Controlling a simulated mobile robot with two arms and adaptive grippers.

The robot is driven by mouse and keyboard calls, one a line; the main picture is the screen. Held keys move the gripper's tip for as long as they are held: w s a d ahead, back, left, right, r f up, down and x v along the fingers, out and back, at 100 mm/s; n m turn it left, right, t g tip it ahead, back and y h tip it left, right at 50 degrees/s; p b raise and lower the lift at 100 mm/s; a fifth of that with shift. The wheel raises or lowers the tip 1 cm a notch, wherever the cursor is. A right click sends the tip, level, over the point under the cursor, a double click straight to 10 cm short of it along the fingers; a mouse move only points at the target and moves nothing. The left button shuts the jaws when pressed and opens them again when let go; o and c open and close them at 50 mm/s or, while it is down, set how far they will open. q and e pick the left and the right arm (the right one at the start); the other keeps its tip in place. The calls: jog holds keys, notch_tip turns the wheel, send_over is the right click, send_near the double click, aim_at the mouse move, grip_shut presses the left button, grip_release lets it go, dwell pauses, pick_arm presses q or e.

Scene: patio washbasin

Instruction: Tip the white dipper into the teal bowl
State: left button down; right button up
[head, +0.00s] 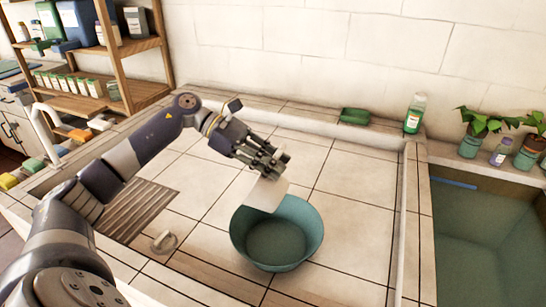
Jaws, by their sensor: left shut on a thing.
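The teal bowl (276,263) stands upright on the tiled counter near the middle of the view. Its visible inside looks plain teal. The white dipper (266,193) is tilted over the bowl's back-left rim, and its lower edge overlaps the opening. My left gripper (268,168) is above and behind the bowl, shut on the upper part of the dipper, which the fingers hide. I cannot tell whether the dipper touches the rim, or what it holds. My right gripper is not in view.
A green dish (355,116) and a green-labelled bottle (415,113) stand along the back ledge. A water-filled basin (485,235) with a raised edge is at right. A small metal cup (164,242) sits at front left. Tiles right of the bowl are clear.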

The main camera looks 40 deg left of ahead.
pick_arm(q)
notch_tip(320, 180, up, 4)
jog(key=y+p, duration=0.1)
jog(key=p, duration=0.2)
jog(key=g+y+p, duration=0.1)
jog(key=y+p, duration=0.1)
jog(key=p, duration=0.1)
jog(key=y+p, duration=0.2)
jog(key=p, duration=0.1)
jog(key=shift+f+g, duration=0.25)
jog(key=shift+g, duration=0.15)
jog(key=shift+f+y+p, duration=0.15)
jog(key=shift+y+p, duration=0.35)
jog(key=shift+p, duration=0.2)
notch_tip(320, 180, up, 3)
jog(key=g+y+p, duration=0.1)
jog(key=y+p, duration=0.1)
jog(key=p, duration=0.2)
jog(key=g+y+p, duration=0.1)
jog(key=y+p, duration=0.2)
jog(key=p, duration=0.2)
jog(key=shift+d, duration=0.1)
jog(key=shift+y, duration=0.5)
jog(key=shift+f, duration=0.15)
